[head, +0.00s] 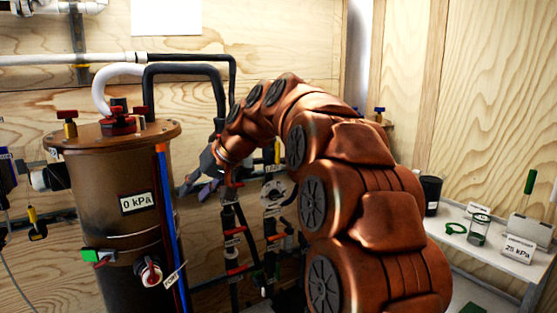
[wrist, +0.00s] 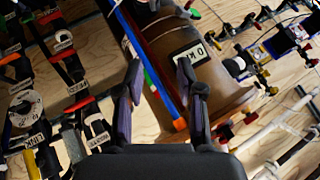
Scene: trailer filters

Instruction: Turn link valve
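In the wrist view a label reading LINK (wrist: 35,140) sits at the left edge, below a round white dial (wrist: 25,108). A yellow handle (wrist: 32,164) is just below that label, probably the link valve's. In the head view the dial (head: 274,193) and a yellow handle (head: 277,153) above it show on the back wall, partly behind my arm. My gripper (wrist: 160,82) is open, with two dark purple fingers apart and nothing between them. In the head view my gripper (head: 206,188) is left of the dial, partly hidden by my arm.
A brown tank (head: 115,210) marked 0 kPa stands at left, with blue and red upright pipes (head: 170,230) on its side. Black pipes with red-handled valves (head: 235,270) hang beside it. A white shelf (head: 460,240) at right holds small items.

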